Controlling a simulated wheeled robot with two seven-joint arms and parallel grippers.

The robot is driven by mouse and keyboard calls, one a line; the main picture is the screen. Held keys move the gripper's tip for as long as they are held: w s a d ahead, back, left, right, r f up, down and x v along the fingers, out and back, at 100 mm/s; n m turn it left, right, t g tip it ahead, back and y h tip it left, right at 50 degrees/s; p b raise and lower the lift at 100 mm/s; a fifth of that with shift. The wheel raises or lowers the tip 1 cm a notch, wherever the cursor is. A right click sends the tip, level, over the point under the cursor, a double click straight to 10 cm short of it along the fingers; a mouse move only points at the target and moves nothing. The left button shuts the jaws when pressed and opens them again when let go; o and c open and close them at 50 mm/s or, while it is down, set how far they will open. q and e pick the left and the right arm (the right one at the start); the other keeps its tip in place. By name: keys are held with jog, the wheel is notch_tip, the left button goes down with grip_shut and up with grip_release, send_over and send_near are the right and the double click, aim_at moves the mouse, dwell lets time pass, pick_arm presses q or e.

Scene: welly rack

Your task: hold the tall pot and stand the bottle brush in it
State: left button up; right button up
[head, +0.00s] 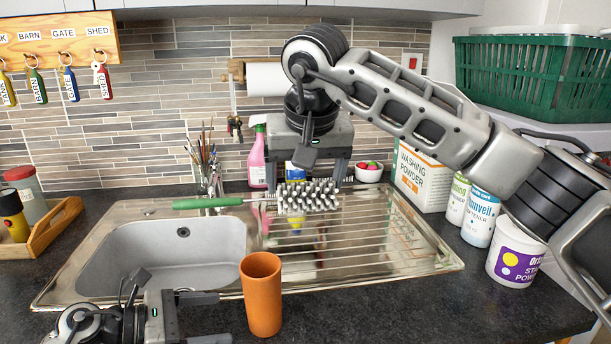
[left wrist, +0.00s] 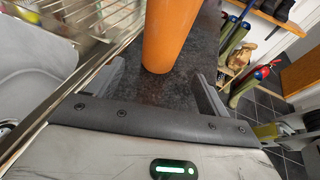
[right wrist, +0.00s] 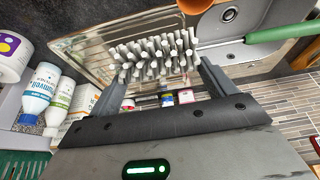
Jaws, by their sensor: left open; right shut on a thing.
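The tall orange pot (head: 262,296) stands upright on the dark worktop in front of the sink. My left gripper (head: 214,318) is open just left of the pot; in the left wrist view the pot (left wrist: 170,36) stands beyond the spread fingers (left wrist: 158,88). My right gripper (head: 306,174) is shut on the bottle brush (head: 309,198) by its bristly head, and holds it above the draining board. The brush lies level, its green handle (head: 208,203) pointing left over the sink. The right wrist view shows the bristles (right wrist: 155,55) between the fingers.
The steel sink (head: 165,255) and ribbed draining board (head: 390,240) lie behind the pot. A jar of thin brushes (head: 208,172), a pink spray bottle (head: 257,155) and a washing powder box (head: 422,178) stand behind. A white tub (head: 515,252) and bottles (head: 481,218) stand right.

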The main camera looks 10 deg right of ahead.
aim_at(248, 314)
pick_arm(q)
jog(key=x, duration=0.9)
jog(key=shift+d, duration=0.15)
jog(key=shift+o, duration=0.2)
dwell(0.3)
dwell(0.4)
jog(key=c, duration=0.8)
pick_arm(e)
jog(key=shift+s+a+f+m+g+h, duration=0.15)
jog(key=shift+s+f+m+h, duration=0.2)
jog(key=shift+s+f+m, duration=0.5)
jog(key=shift+s+a+f+m+g+h, duration=0.1)
jog(key=shift+s+f+m+h, duration=0.35)
jog(key=shift+m, duration=0.7)
jog(key=shift+s+a+f+m+g+h, duration=0.15)
jog(key=shift+s+f+m+h, duration=0.15)
jog(key=shift+s+f+m, duration=0.55)
